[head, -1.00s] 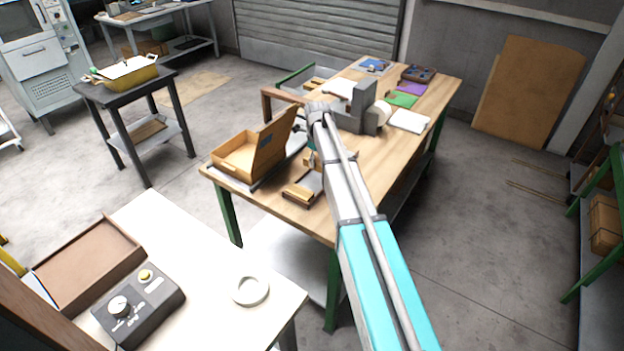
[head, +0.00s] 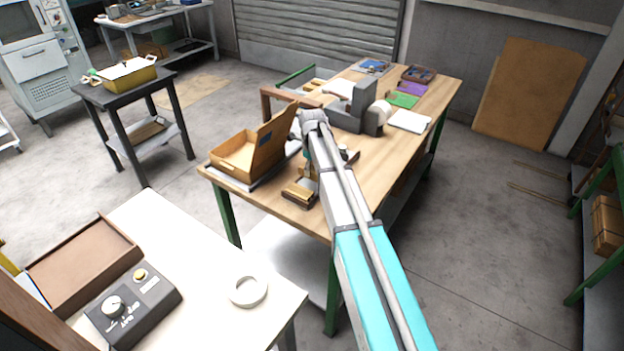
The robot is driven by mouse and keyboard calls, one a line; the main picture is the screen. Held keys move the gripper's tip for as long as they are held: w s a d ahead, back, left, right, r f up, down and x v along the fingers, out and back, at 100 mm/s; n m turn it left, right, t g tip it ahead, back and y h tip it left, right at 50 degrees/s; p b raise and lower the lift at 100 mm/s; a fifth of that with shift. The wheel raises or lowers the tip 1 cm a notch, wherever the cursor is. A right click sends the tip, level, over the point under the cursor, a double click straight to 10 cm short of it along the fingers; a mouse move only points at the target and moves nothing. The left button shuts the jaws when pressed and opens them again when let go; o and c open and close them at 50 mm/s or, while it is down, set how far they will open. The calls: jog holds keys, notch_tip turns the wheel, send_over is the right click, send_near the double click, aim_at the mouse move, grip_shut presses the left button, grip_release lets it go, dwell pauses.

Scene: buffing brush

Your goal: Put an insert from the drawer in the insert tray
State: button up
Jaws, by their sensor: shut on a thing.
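My gripper (head: 307,167) is over the near part of the wooden workbench, mostly hidden by my own arm. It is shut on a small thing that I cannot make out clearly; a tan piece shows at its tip. Close below it, a small wooden-fronted piece (head: 299,192) lies near the bench's front edge; I cannot tell if this is the drawer. An open wooden box (head: 232,160) with its lid raised stands left of the gripper. I cannot tell which is the insert tray.
A grey machine (head: 352,112) stands on the bench behind my gripper. The bench's right side (head: 388,155) is clear. A white table (head: 200,262) in front holds a brown tray, a control box and a white ring.

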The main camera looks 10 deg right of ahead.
aim_at(312, 168)
jog(key=shift+f+b, duration=2.15)
jog(key=shift+f, duration=0.1)
jog(key=shift+f, duration=0.1)
jog(key=o, duration=0.9)
notch_tip(312, 168, up, 8)
jog(key=p, duration=0.7)
jog(key=shift+f+p, duration=0.1)
jog(key=shift+p, duration=0.25)
